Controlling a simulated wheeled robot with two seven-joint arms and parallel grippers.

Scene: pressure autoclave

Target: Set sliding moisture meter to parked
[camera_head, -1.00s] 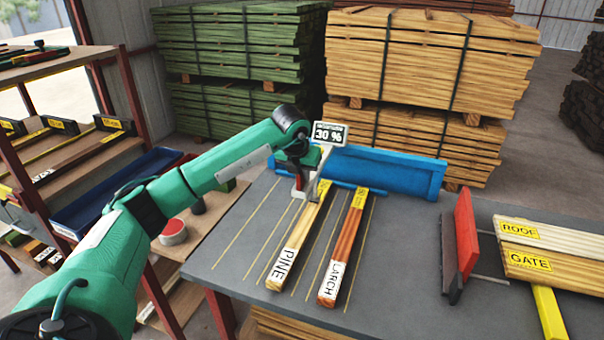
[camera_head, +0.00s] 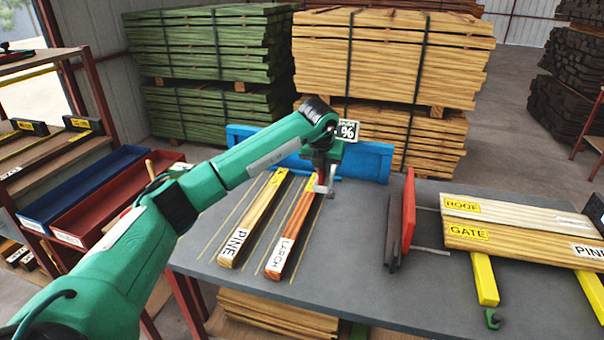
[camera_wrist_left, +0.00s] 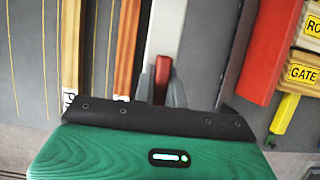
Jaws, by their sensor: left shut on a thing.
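The sliding moisture meter has a small white display (camera_head: 348,131), mostly hidden behind my arm, with only a "%" readable. Its pale bracket (camera_head: 324,188) stands at the blue fence (camera_head: 372,161), just right of the board marked LARCH (camera_head: 294,232). My left gripper (camera_head: 321,166) is at the bracket. In the left wrist view, its fingers (camera_wrist_left: 161,94) are shut on the meter's red handle (camera_wrist_left: 162,72), in front of the pale bracket (camera_wrist_left: 167,35). The board marked PINE (camera_head: 252,220) lies farther left. My right gripper is not in view.
A red upright plate (camera_head: 409,210) with dark strips stands to the right on the grey table (camera_head: 345,270). Boards marked ROOF (camera_head: 500,213) and GATE (camera_head: 510,242) lie beyond it. Table space between the LARCH board and the red plate is clear.

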